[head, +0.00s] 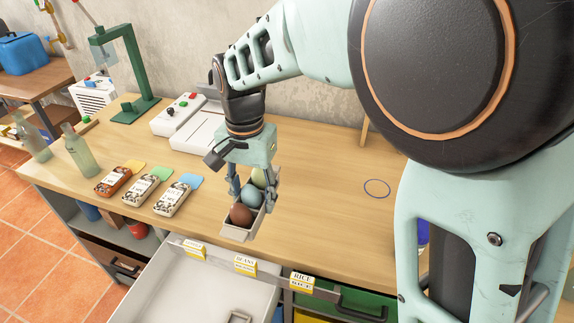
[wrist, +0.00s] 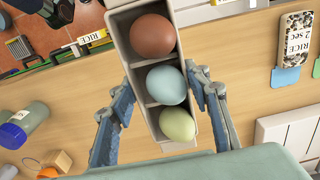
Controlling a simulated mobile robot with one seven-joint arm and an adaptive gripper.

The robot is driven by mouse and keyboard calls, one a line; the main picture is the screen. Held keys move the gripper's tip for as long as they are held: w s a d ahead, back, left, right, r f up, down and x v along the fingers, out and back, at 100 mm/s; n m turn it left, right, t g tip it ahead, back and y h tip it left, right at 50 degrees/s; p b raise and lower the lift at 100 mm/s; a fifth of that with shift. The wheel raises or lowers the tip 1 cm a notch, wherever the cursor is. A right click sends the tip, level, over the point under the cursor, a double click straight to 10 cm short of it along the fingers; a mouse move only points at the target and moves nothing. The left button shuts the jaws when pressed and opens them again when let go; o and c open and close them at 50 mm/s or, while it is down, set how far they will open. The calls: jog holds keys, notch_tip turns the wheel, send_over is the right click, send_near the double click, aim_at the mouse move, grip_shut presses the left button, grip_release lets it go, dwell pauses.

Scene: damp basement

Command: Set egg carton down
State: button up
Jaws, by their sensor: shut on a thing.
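The egg carton (head: 236,234) is a narrow pale grey tray with compartments. It holds a brown egg (head: 241,214), a blue egg (head: 252,195) and a pale green egg (head: 259,178) in a row. My gripper (head: 253,196) points down over the bench and is shut on the carton, one finger on each long side. In the wrist view the blue fingers sit beside the blue and green eggs (wrist: 177,125). The carton is near the bench's front edge; I cannot tell whether its underside touches the wood.
A blue ring (head: 377,188) marks a bare patch of the wooden bench (head: 320,210) to the right. An open drawer (head: 200,290) juts out in front. A green bottle (wrist: 22,125) shows in the wrist view.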

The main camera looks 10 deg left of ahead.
jog(key=p, duration=0.1)
send_near(283, 204)
jog(key=s+a+r, duration=0.1)
jog(key=s+r, duration=0.1)
jog(key=s, duration=0.2)
jog(key=w+f, duration=0.1)
jog(key=f, duration=0.1)
jog(key=w+f, duration=0.1)
jog(key=shift+w+d+f, duration=0.3)
jog(key=shift+w+f, duration=0.05)
jog(key=shift+w+d+f, duration=0.2)
jog(key=shift+w+f, duration=0.3)
jog(key=shift+f, duration=0.15)
jog(key=shift+w+f, duration=0.15)
jog(key=shift+f, duration=1.5)
jog(key=shift+f, duration=0.2)
jog(key=o, duration=1.2)
jog(key=shift+c, duration=0.2)
jog(key=shift+r, duration=0.15)
